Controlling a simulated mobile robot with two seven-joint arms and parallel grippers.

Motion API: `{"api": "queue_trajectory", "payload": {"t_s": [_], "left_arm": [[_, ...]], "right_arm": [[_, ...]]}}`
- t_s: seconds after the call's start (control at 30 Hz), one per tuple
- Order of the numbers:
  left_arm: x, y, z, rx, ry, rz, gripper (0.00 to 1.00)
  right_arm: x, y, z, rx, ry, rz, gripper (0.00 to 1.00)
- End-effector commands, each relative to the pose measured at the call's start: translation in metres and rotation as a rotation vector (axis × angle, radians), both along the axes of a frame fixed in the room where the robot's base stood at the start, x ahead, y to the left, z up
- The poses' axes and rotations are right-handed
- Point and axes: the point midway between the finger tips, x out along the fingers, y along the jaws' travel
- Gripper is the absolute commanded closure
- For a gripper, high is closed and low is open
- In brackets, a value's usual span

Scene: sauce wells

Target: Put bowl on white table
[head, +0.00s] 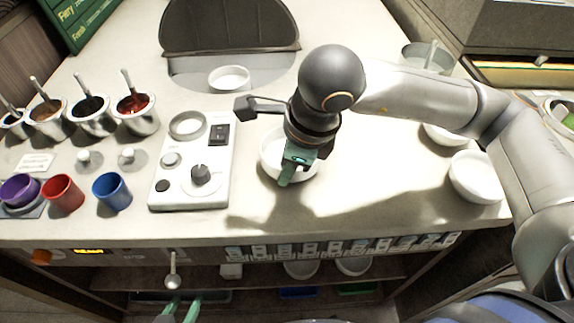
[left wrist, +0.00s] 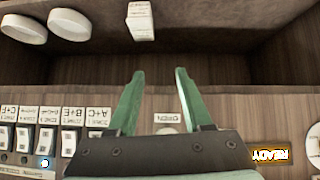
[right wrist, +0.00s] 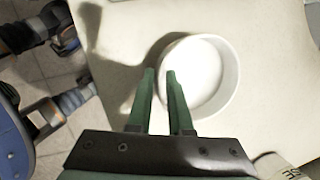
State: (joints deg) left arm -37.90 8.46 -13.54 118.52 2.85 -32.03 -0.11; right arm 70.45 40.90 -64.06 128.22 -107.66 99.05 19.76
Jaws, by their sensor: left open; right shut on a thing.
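A white bowl (head: 268,165) is over the middle of the pale countertop (head: 350,215), the white table surface in view. My right gripper (head: 289,170) is shut on the bowl's rim. In the right wrist view my right gripper (right wrist: 161,75) has its green fingers close together at the left rim of the bowl (right wrist: 212,75). I cannot tell whether the bowl touches the surface or is slightly above it. My left gripper (head: 180,308) is low in front of the counter; in the left wrist view it (left wrist: 158,75) is open and empty, facing the counter's front.
A control box (head: 195,165) stands left of the bowl, with several sauce pots (head: 136,117) and coloured cups (head: 111,192) further left. More white bowls stand at the right (head: 477,177) and at the back (head: 229,78). Labelled switches (head: 340,248) line the front edge, above a shelf.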

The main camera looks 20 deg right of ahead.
Motion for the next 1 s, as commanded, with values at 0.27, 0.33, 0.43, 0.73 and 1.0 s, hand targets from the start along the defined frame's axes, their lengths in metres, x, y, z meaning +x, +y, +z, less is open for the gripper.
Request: {"api": "queue_trajectory", "payload": {"t_s": [0.27,0.33,0.43,0.73,1.0], "left_arm": [[0.000,0.001,-0.003,0.001,0.002,0.001,0.50],[0.000,0.001,-0.003,0.001,0.002,0.001,0.50],[0.000,0.001,-0.003,0.001,0.002,0.001,0.50],[0.000,0.001,0.001,0.001,0.001,0.001,0.50],[0.001,0.000,0.007,-0.001,0.000,-0.001,0.50]], "right_arm": [[0.000,0.000,-0.002,0.000,0.000,0.000,0.63],[0.000,0.000,-0.002,0.000,0.000,0.000,0.55],[0.000,0.000,-0.001,0.000,0.000,0.000,0.52],[0.000,0.000,0.005,0.000,-0.001,0.000,0.52],[-0.013,-0.007,0.056,0.001,-0.006,0.001,0.52]]}}
